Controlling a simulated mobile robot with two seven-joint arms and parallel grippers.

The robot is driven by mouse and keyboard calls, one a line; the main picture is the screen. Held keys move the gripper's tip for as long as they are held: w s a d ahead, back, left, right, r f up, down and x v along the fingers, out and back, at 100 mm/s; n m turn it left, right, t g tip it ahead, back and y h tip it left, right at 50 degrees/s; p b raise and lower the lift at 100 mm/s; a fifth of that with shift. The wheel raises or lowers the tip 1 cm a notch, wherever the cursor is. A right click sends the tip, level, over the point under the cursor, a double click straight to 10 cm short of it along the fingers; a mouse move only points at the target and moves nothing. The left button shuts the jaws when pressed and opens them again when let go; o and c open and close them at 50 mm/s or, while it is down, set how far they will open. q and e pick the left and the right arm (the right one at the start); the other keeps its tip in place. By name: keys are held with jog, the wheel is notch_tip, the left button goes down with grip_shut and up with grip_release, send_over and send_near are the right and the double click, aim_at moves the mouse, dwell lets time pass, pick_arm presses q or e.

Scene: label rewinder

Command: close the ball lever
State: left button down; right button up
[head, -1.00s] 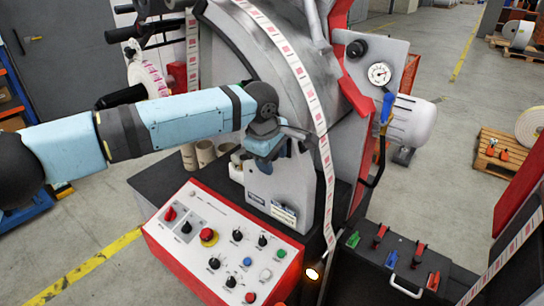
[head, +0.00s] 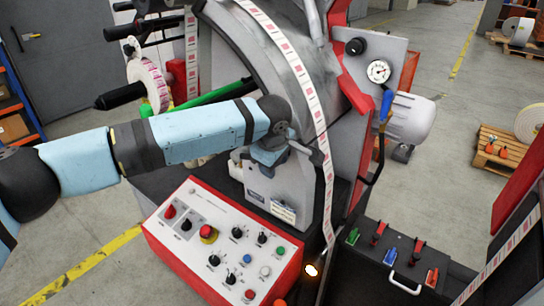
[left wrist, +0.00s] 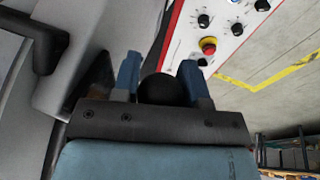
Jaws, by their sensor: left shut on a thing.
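The ball lever shows in the left wrist view as a round black ball (left wrist: 165,91) between the two blue fingers of my left gripper (left wrist: 159,72). The gripper is shut on this ball. In the head view my left gripper (head: 268,158) is at the grey body of the machine (head: 290,185), above the control panel. My own wrist and fingers hide the ball there, and I cannot make out the lever's angle. My right gripper is in neither view.
The red-edged control panel (head: 220,245) with knobs and buttons lies below the gripper. The label strip (head: 305,85) runs down just right of it. A pressure gauge (head: 378,71) and a black tool box (head: 400,262) are to the right. A label roll (head: 147,84) is at upper left.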

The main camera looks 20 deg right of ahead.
pick_arm(q)
jog(key=shift+f+m+t+y+p, duration=0.15)
jog(key=shift+f+t+y+p, duration=0.1)
jog(key=shift+f+t+y, duration=0.85)
jog(key=shift+f+m+t+y+p, duration=0.15)
jog(key=shift+f+t+y+p, duration=0.2)
jog(key=shift+f+t, duration=0.85)
jog(key=shift+f+g, duration=0.3)
jog(key=shift+f, duration=0.1)
jog(key=c, duration=0.9)
grip_release()
jog(key=shift+c, duration=0.2)
jog(key=shift+r, duration=0.1)
